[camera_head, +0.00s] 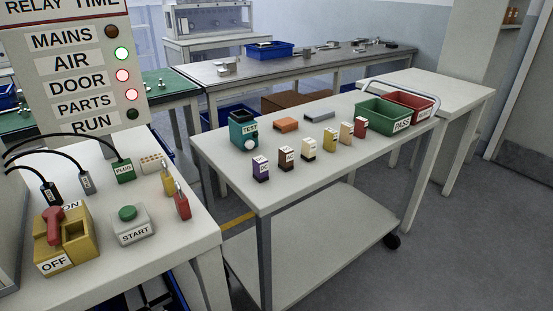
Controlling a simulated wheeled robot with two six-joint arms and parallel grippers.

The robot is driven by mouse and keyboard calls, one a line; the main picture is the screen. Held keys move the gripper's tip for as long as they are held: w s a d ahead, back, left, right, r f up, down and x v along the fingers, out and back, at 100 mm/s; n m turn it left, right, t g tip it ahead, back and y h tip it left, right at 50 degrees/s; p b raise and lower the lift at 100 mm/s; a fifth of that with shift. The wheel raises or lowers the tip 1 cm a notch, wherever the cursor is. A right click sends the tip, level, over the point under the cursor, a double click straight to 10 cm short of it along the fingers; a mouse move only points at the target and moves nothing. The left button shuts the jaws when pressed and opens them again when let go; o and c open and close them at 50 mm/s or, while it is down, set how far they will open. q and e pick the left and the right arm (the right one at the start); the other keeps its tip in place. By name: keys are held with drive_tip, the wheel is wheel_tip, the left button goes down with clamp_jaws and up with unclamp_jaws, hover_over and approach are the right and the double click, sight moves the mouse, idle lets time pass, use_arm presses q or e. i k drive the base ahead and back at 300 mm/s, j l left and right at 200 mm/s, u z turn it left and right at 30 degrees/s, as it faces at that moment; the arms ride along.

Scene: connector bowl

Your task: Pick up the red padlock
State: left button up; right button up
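The red padlock (182,207) stands near the right edge of the left white table (165,262), with its grey shackle up. Neither of my grippers is in view, and nothing touches the red padlock.
The START button box (131,224) and the yellow OFF/ON switch box (66,240) with its red handle stand left of the padlock. A green PLUG block (123,171) lies behind. A gap separates this table from the white cart (300,190) with several small labelled blocks.

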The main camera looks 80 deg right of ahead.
sight(182, 205)
drive_tip(key=k+z, duration=0.15)
drive_tip(key=k, duration=0.4)
drive_tip(key=z, duration=1.7)
drive_tip(key=i+z, duration=0.15)
drive_tip(key=z, duration=0.2)
drive_tip(key=i+z, duration=0.15)
drive_tip(key=z, duration=0.15)
drive_tip(key=i, duration=0.2)
